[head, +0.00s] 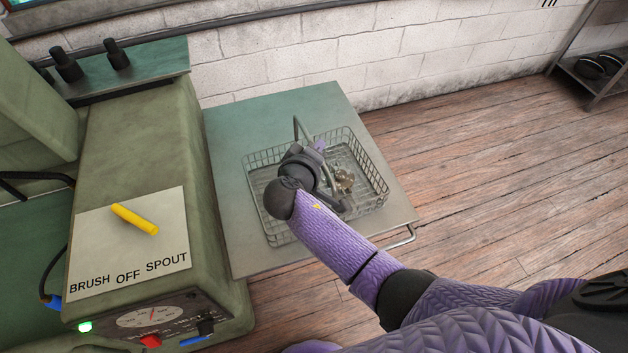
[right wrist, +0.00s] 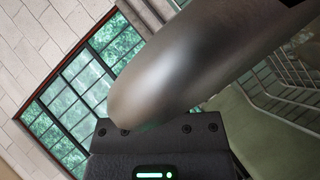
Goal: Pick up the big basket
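The big basket is a shallow wire-mesh basket (head: 371,178) resting on the green metal shelf. Small metal parts (head: 344,181) lie inside. My right gripper (head: 318,160) is over the basket, close to the handle, and hides part of the basket and handle. In the right wrist view a large, rounded grey shape fills the upper middle, very near the camera; basket wires (right wrist: 285,85) show at right. My left gripper is not in view.
The green shelf (head: 245,130) has bare space around the basket and a bar handle (head: 400,238) on its right edge. A green machine (head: 140,130) with a yellow knob (head: 134,218) stands at left. A white brick wall is behind; wooden floor lies open at right.

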